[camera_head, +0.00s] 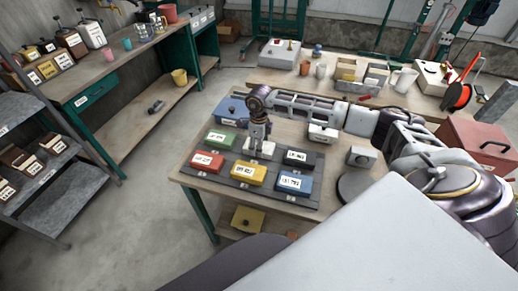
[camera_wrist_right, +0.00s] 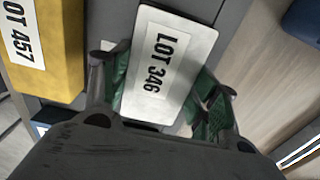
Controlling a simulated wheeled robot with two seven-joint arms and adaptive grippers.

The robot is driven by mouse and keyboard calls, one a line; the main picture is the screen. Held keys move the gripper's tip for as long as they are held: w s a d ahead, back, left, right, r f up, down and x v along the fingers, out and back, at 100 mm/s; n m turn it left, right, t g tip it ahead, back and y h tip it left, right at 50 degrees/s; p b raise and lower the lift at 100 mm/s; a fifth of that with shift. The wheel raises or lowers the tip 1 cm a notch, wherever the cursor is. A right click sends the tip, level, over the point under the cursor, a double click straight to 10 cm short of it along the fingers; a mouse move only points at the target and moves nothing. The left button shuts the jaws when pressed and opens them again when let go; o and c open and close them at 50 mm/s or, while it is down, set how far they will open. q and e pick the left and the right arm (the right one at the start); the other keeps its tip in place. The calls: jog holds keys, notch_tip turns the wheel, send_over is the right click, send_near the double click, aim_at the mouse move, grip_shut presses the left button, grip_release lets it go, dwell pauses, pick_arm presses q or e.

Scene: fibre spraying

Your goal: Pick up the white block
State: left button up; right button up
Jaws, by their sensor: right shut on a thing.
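The white block (camera_head: 267,148) lies in the back row of the dark mat (camera_head: 230,183), between the green block (camera_head: 220,138) and the black block (camera_head: 298,158). In the right wrist view the white block (camera_wrist_right: 166,62) shows a "LOT 346" label. My right gripper (camera_head: 259,142) points down over it. In the wrist view its green-padded fingers (camera_wrist_right: 160,88) are shut on the block's two sides. The gripper hides part of the block in the head view. I cannot tell whether the block is clear of the mat. My left gripper is not in view.
Red (camera_head: 207,162), yellow (camera_head: 248,173) and blue (camera_head: 289,182) blocks fill the front row. A blue box (camera_head: 232,108) and a grey device (camera_head: 361,157) stand on the same table. A second table behind holds cups and boxes (camera_head: 285,52). The floor at left is clear.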

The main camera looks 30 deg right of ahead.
jog(key=c, duration=0.6)
jog(key=shift+r, duration=0.2)
jog(key=shift+c, duration=0.2)
notch_tip(320, 180, up, 10)
jog(key=b, duration=0.1)
jog(key=shift+f+b, duration=0.15)
jog(key=shift+b, duration=0.2)
